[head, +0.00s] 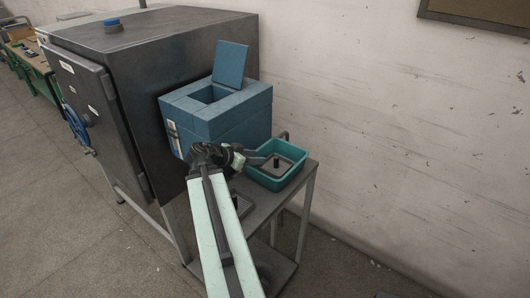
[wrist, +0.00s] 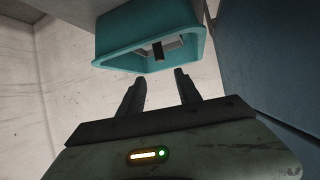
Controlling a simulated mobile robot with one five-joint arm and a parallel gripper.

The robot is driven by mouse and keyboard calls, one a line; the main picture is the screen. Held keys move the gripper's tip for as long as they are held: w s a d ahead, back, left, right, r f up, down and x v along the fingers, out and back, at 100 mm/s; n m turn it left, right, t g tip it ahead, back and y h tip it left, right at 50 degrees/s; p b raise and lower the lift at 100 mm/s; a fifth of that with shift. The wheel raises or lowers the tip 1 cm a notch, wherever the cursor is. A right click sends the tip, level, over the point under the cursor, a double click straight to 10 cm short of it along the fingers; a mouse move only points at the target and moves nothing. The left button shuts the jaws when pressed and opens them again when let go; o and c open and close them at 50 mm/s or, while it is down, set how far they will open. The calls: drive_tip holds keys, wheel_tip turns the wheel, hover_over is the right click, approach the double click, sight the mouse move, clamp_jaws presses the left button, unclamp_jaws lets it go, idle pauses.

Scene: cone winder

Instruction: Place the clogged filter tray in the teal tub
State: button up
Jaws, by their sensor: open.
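The teal tub (head: 293,178) stands on a small metal cart beside the blue box. A grey tray with a dark upright handle (head: 276,163) lies inside the tub; it looks like the filter tray, but clogging cannot be made out. In the wrist view the teal tub (wrist: 112,40) is ahead of the fingers, and the tray's dark handle (wrist: 158,50) shows inside its rim. My gripper (head: 262,160) is at the tub's left rim, and its two fingers also show apart and empty in the wrist view (wrist: 156,82).
The blue box (head: 245,112) with its raised lid (head: 231,65) stands left of the tub, against a large dark cabinet (head: 160,60). The cart (head: 262,210) has little free top. A pale wall (head: 400,130) rises behind. Floor is open at left.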

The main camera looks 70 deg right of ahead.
drive_tip(key=shift+w+a+r, duration=0.25)
drive_tip(key=shift+a, duration=0.2)
drive_tip(key=w+a+f+n+t+y, duration=0.2)
drive_tip(key=w+a+f+n, duration=0.15)
drive_tip(key=w+a, duration=0.4)
drive_tip(key=w+a+f+n+t+y, duration=0.1)
drive_tip(key=w+a+f+n, duration=0.25)
drive_tip(key=w+a, duration=0.4)
drive_tip(key=w+a+f+n+t+y, duration=0.2)
drive_tip(key=w+a+n, duration=0.3)
drive_tip(key=a, duration=0.5)
drive_tip(key=w+a+f+n+y, duration=0.1)
drive_tip(key=a+n, duration=0.4)
drive_tip(key=a, duration=1.1)
drive_tip(key=w+a+f+n+y, duration=0.2)
drive_tip(key=w+a+n+y, duration=0.2)
drive_tip(key=a, duration=1.2)
drive_tip(key=shift+w+f+n+t+y, duration=0.2)
drive_tip(key=shift+n+t+y, duration=0.15)
drive_tip(key=shift+n, duration=0.85)
